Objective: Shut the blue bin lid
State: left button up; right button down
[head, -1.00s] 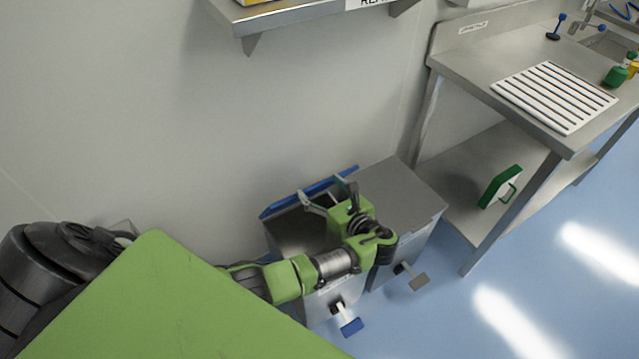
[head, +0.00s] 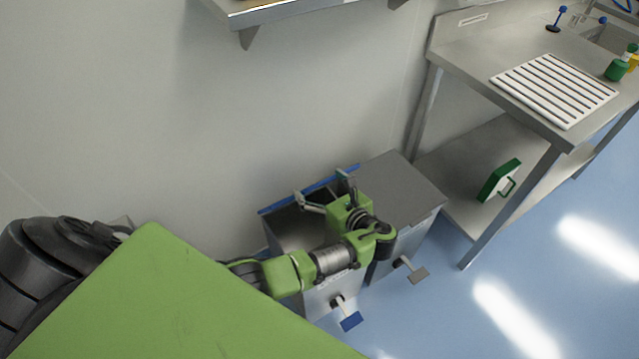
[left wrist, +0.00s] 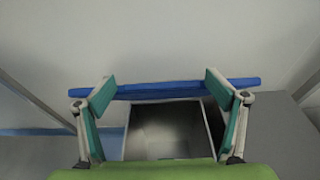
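The blue bin lid (head: 273,207) stands raised at the back of its steel bin (head: 322,300), near the wall, seen almost edge-on. In the left wrist view the lid (left wrist: 160,91) is a blue bar across the bin's open mouth (left wrist: 165,130). My left gripper (head: 321,186) is over the bin opening, its fingers spread apart and pointing at the lid. In the left wrist view the open fingers (left wrist: 158,92) show at either side with nothing between them but the lid behind. I cannot tell whether the fingertips touch the lid. My right gripper is not in view.
A second bin with a shut grey lid (head: 403,190) stands right beside. Foot pedals, one blue (head: 351,321) and one grey (head: 418,275), stick out in front. A steel table (head: 465,75) is at the right; a wall shelf (head: 290,14) hangs above. The blue floor is clear.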

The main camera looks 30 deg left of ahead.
pick_arm(q)
jog(key=v, duration=1.1)
jog(key=shift+s+d, duration=0.2)
jog(key=shift+d, duration=0.1)
jog(key=shift+r, duration=0.15)
